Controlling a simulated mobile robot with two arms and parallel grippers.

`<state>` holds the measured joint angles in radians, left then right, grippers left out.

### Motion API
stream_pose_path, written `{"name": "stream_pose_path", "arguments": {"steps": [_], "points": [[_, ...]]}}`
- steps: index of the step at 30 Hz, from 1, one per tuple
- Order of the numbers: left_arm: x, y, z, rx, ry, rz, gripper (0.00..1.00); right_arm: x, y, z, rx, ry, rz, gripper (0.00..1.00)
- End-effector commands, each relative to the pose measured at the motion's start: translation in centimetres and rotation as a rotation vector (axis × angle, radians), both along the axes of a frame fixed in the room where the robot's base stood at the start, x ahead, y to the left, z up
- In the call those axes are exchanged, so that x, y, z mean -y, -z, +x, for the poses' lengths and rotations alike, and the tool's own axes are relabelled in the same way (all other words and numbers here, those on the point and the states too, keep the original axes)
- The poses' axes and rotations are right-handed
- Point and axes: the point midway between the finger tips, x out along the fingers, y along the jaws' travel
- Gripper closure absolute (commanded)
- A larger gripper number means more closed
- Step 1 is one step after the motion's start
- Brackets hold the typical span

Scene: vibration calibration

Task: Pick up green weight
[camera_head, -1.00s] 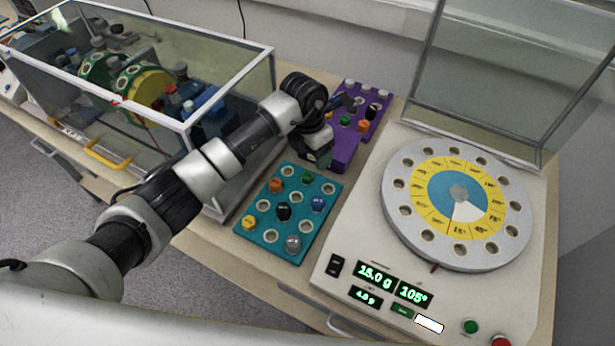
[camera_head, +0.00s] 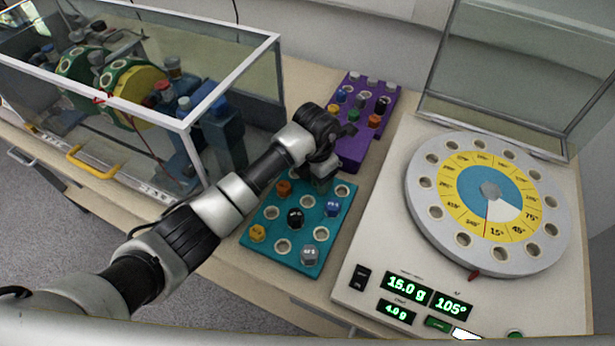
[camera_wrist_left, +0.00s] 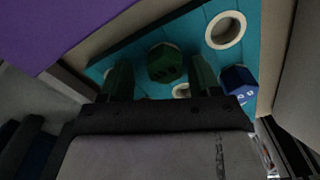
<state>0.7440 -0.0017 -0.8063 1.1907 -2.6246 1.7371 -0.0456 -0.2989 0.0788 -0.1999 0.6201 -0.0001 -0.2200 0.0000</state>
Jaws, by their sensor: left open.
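The green weight (camera_wrist_left: 166,62), a dark green hexagonal piece, stands in the teal tray (camera_wrist_left: 118,60) in the wrist view. My left gripper (camera_head: 322,184) is open over the far end of the teal tray (camera_head: 342,222). In the wrist view its two fingers show to the left and right of the green weight, with gaps between. In the head view the gripper hides this weight. Another green weight (camera_head: 354,115) stands in the purple tray (camera_head: 352,150). My right gripper is not in view.
The teal tray also holds orange (camera_head: 284,188), black (camera_head: 295,217), blue (camera_head: 332,208), yellow (camera_head: 257,232) and grey (camera_head: 309,254) weights. A balancing device (camera_head: 362,318) with a round dial stands on the right. A glass-walled case (camera_head: 232,92) stands on the left.

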Motion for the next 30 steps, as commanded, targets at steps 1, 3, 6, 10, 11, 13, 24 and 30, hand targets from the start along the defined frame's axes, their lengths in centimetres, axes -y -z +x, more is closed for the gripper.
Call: {"name": "stream_pose_path", "arguments": {"steps": [1,3,6,10,11,13,24,30], "points": [[0.2,0.2,-0.1,0.001,0.002,-0.002,0.37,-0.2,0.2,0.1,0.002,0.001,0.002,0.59],[0.3,0.2,-0.1,0.001,0.002,-0.001,0.37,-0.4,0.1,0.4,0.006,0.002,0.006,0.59],[0.3,0.1,-0.1,0.001,0.002,-0.001,0.37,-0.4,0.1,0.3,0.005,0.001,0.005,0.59],[0.2,0.1,-0.1,0.001,0.002,-0.001,0.51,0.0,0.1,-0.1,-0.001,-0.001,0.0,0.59],[0.2,0.1,-0.1,0.001,0.001,-0.001,0.56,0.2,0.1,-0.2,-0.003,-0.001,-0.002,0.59],[0.2,0.1,-0.1,0.001,0.001,-0.001,0.66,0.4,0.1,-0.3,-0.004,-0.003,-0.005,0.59],[0.2,0.0,-0.1,0.001,0.001,-0.001,0.9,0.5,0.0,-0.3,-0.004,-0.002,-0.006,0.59],[-1.0,-2.8,0.9,0.005,-0.003,-0.001,0.9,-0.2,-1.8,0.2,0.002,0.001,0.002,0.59]]}}
